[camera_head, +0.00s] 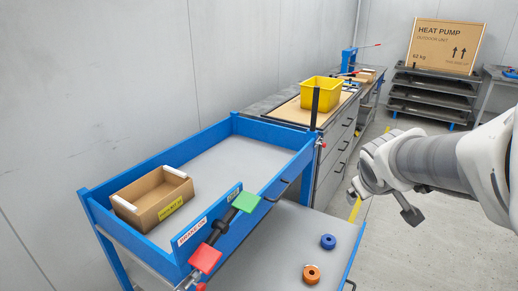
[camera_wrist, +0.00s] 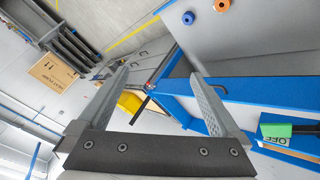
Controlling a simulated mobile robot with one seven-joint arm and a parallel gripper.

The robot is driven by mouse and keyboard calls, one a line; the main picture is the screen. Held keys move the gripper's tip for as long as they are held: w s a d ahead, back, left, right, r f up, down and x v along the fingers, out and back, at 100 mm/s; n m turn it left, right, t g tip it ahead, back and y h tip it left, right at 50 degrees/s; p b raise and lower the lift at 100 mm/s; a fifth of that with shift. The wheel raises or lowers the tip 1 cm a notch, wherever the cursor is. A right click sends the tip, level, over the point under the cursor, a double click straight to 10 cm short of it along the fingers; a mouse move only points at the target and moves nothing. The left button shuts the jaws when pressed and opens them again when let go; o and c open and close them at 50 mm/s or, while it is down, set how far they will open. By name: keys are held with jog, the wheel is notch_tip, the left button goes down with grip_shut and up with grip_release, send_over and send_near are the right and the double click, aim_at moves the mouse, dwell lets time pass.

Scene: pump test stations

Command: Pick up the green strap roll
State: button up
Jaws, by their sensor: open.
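No green strap roll can be made out in either view. A blue roll (camera_head: 328,242) and an orange roll (camera_head: 311,274) lie apart on the grey lower shelf (camera_head: 285,235) of a blue cart. The blue roll (camera_wrist: 188,18) and the orange roll (camera_wrist: 222,5) also show at the top of the wrist view. My gripper (camera_head: 381,202) is raised to the right of the cart, away from both rolls. In the wrist view its two fingers (camera_wrist: 160,73) stand wide apart with nothing between them.
The cart's upper tray (camera_head: 235,165) holds an open cardboard box (camera_head: 153,200). A lever bar with a green block (camera_head: 246,202) and a red block (camera_head: 205,259) sits at its front edge. A yellow bin (camera_head: 321,92) stands on the bench behind. Floor right of the cart is clear.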

jog(key=w+d+f+n+t+y+b, duration=0.1)
jog(key=w+d+f+n+b, duration=0.15)
jog(key=w+f, duration=0.3)
jog(key=w+d+f+n+b, duration=0.1)
jog(key=w+d+f, duration=0.25)
jog(key=f, duration=0.25)
jog(key=w+d+f+n+y+b, duration=0.1)
jog(key=w+f+n+y+b, duration=0.25)
jog(key=f, duration=1.05)
jog(key=s+a+f+n+g+y+b, duration=0.25)
jog(key=s+f+y, duration=0.35)
jog(key=f, duration=0.6)
jog(key=s+a+f+n+g+y+b, duration=0.15)
jog(key=s+a+f+y, duration=0.3)
jog(key=s+f, duration=0.6)
jog(key=shift+m, duration=0.5)
jog(key=b+x, duration=0.1)
jog(key=x, duration=0.3)
jog(key=w+d+b+x, duration=0.1)
jog(key=x, duration=0.3)
jog(key=f+b+x, duration=0.1)
jog(key=b+x, duration=0.1)
jog(key=x, duration=0.3)
jog(key=shift+w+d+f, duration=0.1)
jog(key=shift+w+d, duration=0.1)
jog(key=shift+w, duration=0.2)
jog(key=shift+b+x, duration=1.05)
jog(key=shift+x, duration=1.65)
jog(key=shift+s, duration=0.15)
jog(key=shift+c, duration=0.2)
